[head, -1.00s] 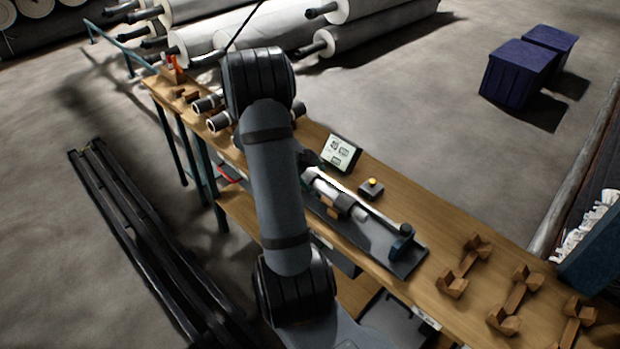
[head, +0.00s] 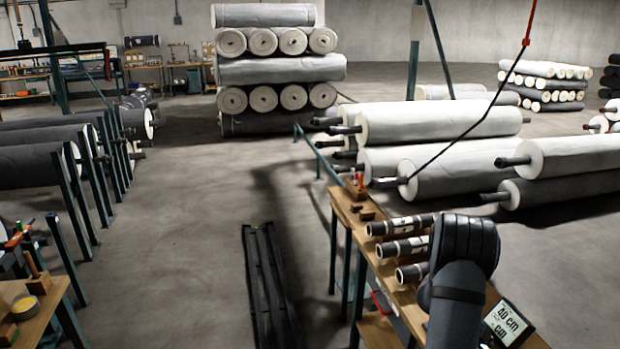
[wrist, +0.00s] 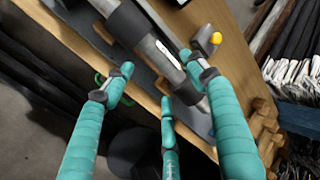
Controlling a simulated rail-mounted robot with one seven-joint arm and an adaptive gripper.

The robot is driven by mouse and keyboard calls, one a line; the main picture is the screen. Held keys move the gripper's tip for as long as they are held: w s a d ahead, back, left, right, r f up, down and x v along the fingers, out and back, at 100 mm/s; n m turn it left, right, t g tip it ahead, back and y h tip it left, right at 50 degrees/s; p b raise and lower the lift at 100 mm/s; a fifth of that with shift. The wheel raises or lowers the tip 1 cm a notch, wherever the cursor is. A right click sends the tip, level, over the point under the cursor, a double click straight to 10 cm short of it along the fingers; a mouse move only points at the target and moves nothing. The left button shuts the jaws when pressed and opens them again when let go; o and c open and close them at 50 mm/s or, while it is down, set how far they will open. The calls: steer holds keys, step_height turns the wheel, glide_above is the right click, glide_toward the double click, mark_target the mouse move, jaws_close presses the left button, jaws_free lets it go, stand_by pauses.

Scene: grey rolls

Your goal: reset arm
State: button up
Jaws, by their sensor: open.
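My gripper (wrist: 160,90) shows in the wrist view with its teal fingers spread apart and nothing between them. Past the fingers is the wooden bench (wrist: 236,15), with a grey tube that has a black band (wrist: 127,24) lying in a measuring device. The fingertips appear above the tube; the exact gap cannot be told. In the head view my arm (head: 460,265) rises at the lower right over the bench, and the gripper itself is outside the picture.
A small box with a yellow button (wrist: 208,39) sits beside the tube. A display reading 40 cm (head: 507,323) and several short dark rolls (head: 402,248) are on the bench. Large white rolls (head: 440,122) lie behind it. A long black rack (head: 268,290) lies on the floor left.

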steer(key=shift+x, duration=1.9)
steer(key=shift+a, duration=0.15)
